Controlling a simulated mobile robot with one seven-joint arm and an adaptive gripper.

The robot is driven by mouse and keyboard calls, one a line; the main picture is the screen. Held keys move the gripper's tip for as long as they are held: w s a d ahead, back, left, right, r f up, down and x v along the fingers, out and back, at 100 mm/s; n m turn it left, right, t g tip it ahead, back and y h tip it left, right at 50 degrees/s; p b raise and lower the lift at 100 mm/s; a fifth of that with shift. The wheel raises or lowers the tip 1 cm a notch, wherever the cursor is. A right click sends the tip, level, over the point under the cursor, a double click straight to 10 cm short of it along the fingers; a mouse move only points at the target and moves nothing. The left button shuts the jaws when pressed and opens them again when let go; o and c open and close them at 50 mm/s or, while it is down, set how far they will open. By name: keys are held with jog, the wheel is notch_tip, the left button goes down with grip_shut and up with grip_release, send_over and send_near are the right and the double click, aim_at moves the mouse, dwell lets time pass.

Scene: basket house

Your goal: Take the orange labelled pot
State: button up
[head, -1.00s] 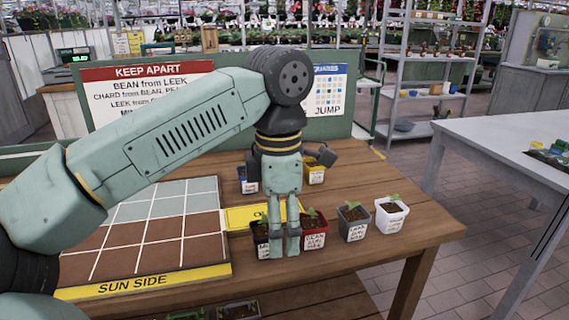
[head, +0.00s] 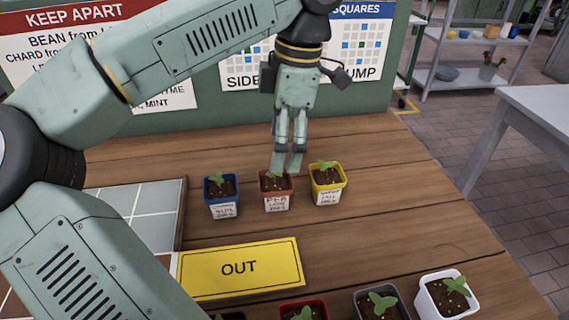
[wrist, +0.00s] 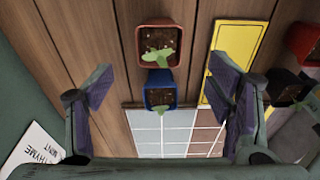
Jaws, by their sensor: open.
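An orange-brown pot (head: 277,203) with a small seedling and a white handwritten label stands on the wooden table, between a blue pot (head: 223,211) and a yellow pot (head: 328,196). My gripper (head: 287,162) points down just above and behind the orange-brown pot in the head view, its fingertips overlapping the pot's back rim there. Contact cannot be told. In the wrist view, the open, empty fingers (wrist: 165,76) spread wide, with the orange-brown pot (wrist: 160,65) and the blue pot (wrist: 161,107) showing between and beyond them.
A yellow OUT card (head: 240,268) lies in front of the pots. A white pot (head: 446,303), a dark grey pot and a red pot stand nearer the front edge. A tiled grid board (head: 150,205) lies left. A green sign panel (head: 160,140) stands behind. The table right of the yellow pot is clear.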

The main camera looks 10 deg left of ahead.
aim_at(276, 180)
jog(key=shift+w+f, duration=0.15)
jog(key=shift+w, duration=0.15)
jog(key=f, duration=0.4)
jog(key=shift+s+a+f, duration=0.2)
jog(key=shift+s+a, duration=0.1)
jog(key=shift+a, duration=0.05)
jog(key=shift+s+a+f+p, duration=0.15)
jog(key=shift+f+p, duration=0.3)
jog(key=shift+f, duration=1.05)
jog(key=shift+s+a+f+p, duration=0.1)
jog(key=shift+f+p, duration=0.3)
jog(key=shift+f, duration=1.05)
jog(key=shift+c, duration=0.5)
jog(key=c, duration=1.5)
